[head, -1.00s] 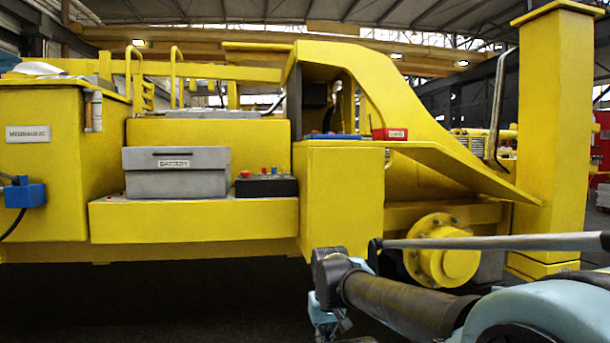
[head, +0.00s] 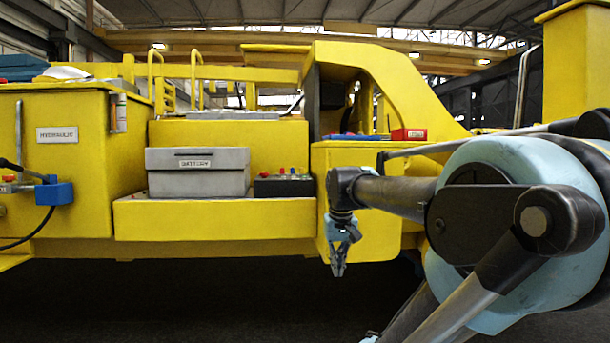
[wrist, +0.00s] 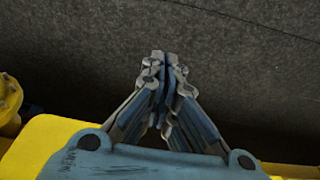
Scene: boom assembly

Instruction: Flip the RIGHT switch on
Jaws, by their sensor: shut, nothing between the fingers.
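A black control box (head: 284,186) with small red and blue knobs on top sits on the yellow ledge, just right of the grey battery box (head: 197,172). Single switches on it are too small to tell apart, and I cannot tell which is the right switch. My gripper (head: 338,270) hangs pointing down in front of the lower edge of the yellow cabinet, below and to the right of the control box. Its fingers are together and empty. In the wrist view my gripper (wrist: 165,58) is shut over dark floor, with no switch in sight.
A yellow cabinet (head: 345,160) with a red box (head: 408,134) on top stands behind my arm. At the left are a hydraulic cabinet (head: 60,145), a blue box (head: 54,194) and a cable. The floor (head: 190,295) in front of the machine looks clear.

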